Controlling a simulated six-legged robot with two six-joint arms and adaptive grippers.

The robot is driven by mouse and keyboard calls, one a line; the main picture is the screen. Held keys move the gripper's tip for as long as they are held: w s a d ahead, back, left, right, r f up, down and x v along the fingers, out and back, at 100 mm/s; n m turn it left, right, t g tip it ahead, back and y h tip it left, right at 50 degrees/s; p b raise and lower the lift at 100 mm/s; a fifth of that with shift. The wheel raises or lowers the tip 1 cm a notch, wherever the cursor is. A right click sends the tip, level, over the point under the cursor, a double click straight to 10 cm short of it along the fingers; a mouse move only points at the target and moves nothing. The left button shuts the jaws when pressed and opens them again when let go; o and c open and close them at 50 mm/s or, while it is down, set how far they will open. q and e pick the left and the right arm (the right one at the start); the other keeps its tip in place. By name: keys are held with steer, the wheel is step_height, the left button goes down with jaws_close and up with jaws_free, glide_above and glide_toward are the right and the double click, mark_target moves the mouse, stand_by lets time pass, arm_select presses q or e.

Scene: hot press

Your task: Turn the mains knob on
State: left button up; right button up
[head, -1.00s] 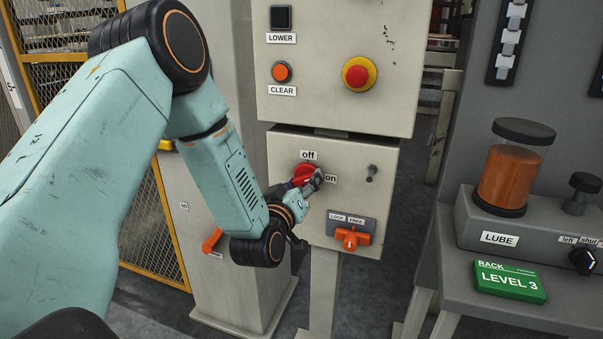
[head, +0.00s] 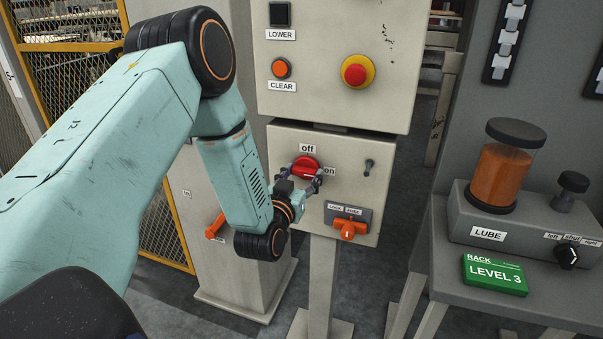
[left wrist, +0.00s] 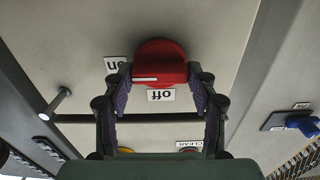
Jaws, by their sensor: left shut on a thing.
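The red mains knob (head: 305,165) sits on the lower grey panel (head: 283,143), with an "off" label (head: 308,148) above it and an "on" label (head: 329,171) to its right. My left gripper (head: 304,176) is shut on the knob, one finger on each side. In the left wrist view the knob (left wrist: 160,60) is between the two fingers (left wrist: 161,80), and the labels appear upside down. The knob's white mark lies toward the "on" side there. My right gripper is not in view.
Above are a red emergency button (head: 356,71) and an orange clear button (head: 281,68). A lube unit (head: 493,177) stands at right.

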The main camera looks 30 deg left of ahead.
arm_select(q)
steer(key=shift+w, duration=0.1)
steer(key=o, duration=1.2)
steer(key=shift+c, duration=0.2)
steer(key=v, duration=1.2)
steer(key=x, duration=1.2)
